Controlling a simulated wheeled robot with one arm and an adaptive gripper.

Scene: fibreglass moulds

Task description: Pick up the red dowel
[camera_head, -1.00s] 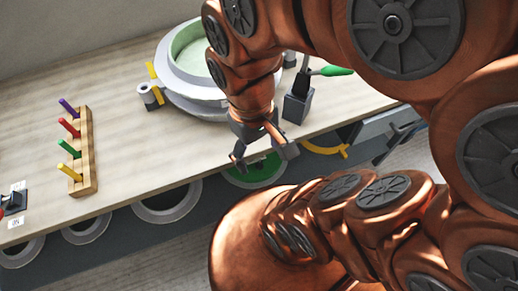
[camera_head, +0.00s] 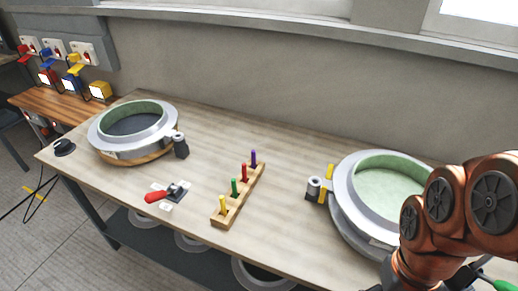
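The red dowel (camera_head: 244,173) stands upright in a wooden rack (camera_head: 247,198) near the middle of the table. The rack also holds a yellow dowel (camera_head: 222,206), a green dowel (camera_head: 235,187) and a purple dowel (camera_head: 253,158). The red one is between the green and the purple. My copper arm shows at the lower right, well apart from the rack. My gripper is out of the picture.
A round mould (camera_head: 344,196) with a pale green inside stands right of the rack, partly behind my arm. Another round mould (camera_head: 132,155) stands at the left. A red-handled clamp (camera_head: 172,194) lies left of the rack. Bare table (camera_head: 295,205) lies between rack and right mould.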

